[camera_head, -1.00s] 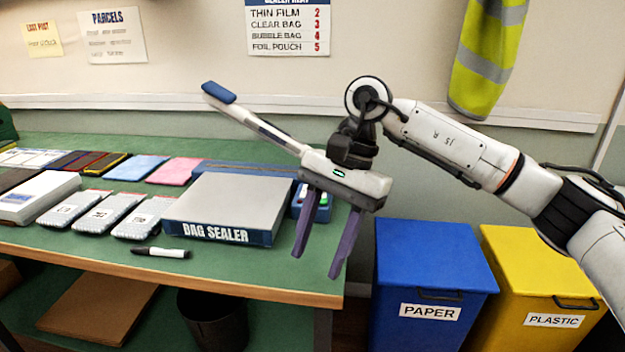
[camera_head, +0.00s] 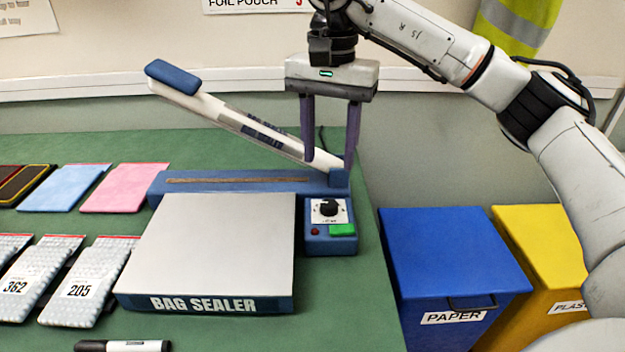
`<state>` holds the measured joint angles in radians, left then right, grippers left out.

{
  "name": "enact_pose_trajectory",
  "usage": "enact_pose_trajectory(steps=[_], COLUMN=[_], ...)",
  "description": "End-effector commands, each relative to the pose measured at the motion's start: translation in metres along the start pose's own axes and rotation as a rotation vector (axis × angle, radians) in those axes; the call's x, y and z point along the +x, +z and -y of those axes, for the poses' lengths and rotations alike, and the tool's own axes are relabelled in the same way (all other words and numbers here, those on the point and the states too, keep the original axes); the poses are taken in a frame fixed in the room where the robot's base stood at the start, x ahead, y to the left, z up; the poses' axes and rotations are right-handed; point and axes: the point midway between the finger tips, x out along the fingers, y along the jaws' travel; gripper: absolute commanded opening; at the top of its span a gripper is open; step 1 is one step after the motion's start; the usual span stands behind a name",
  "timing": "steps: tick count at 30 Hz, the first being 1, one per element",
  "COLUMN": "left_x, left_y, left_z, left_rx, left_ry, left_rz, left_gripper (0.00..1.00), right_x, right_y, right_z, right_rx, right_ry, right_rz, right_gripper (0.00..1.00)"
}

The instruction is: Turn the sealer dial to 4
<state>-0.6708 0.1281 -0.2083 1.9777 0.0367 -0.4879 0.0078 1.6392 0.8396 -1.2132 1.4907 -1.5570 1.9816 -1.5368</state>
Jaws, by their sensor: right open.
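The bag sealer (camera_head: 215,240) stands on the green table with its long white arm raised and tilted up to the left, ending in a blue handle (camera_head: 172,77). Its blue control box (camera_head: 330,245) at the right carries the black dial (camera_head: 328,208) on a white scale plate, a red light and a green button. The dial's numbers are too small to read. My right gripper (camera_head: 329,160) points down, open, its two purple fingers above and behind the dial, apart from it. One finger overlaps the sealer arm in the picture. My left gripper is out of view.
A blue paper bin (camera_head: 450,250) and yellow plastic bin (camera_head: 540,250) stand beyond the table's right edge.

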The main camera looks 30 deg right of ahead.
Motion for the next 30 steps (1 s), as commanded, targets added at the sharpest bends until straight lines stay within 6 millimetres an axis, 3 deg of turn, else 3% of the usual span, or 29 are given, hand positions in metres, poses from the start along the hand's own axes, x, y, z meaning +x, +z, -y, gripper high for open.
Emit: enact_pose_trajectory(steps=[6,15,28,30], left_x=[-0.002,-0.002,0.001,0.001], left_y=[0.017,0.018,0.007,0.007], left_z=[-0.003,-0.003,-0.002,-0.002], left_rx=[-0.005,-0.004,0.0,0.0], left_ry=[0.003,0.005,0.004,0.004], left_rz=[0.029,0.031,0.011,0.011], left_gripper=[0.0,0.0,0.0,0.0], right_x=[0.04,0.086,0.096,0.096], right_y=[0.0,0.0,0.001,0.001], right_z=[-0.001,-0.001,0.0,0.0], right_rx=[0.001,0.001,0.001,0.001], right_ry=[0.004,0.002,0.0,0.0], right_rz=[0.001,0.001,0.001,0.001], right_gripper=[0.45,0.45,0.45,0.33])
